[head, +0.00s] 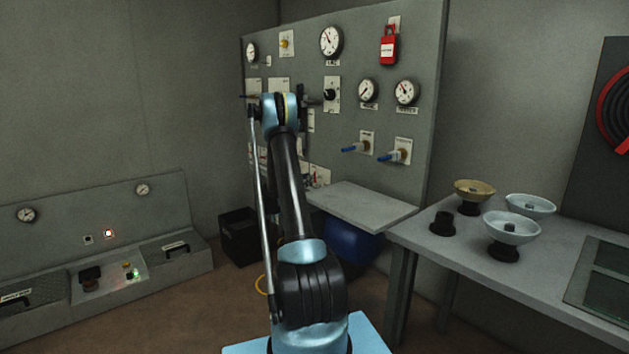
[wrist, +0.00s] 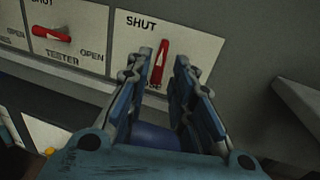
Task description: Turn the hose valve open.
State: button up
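In the wrist view a red valve lever (wrist: 162,58) stands nearly upright on a white plate marked SHUT at its upper left. The lettering under the lever is mostly hidden by my gripper, so I cannot read its name. My gripper (wrist: 164,72) is open, with one finger on each side of the lever's lower part in the picture. I cannot tell whether either finger touches it. To the left, a second red lever (wrist: 52,34) lies roughly crosswise on a plate marked TESTER, with OPEN at its right. In the head view my arm hides the gripper.
The grey panel (head: 300,90) carries gauges, blue-handled valves (head: 355,148) and a red lockout tag (head: 388,48). A shelf (head: 360,204) juts out below. A table (head: 465,255) with several dishes stands right; a low console (head: 150,215) stands left.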

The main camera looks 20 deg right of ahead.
aim_at(315, 176)
jog(key=x, duration=0.6)
jog(key=shift+w+d, duration=0.1)
jog(key=shift+d, duration=0.05)
jog(key=shift+c, duration=0.3)
grip_shut()
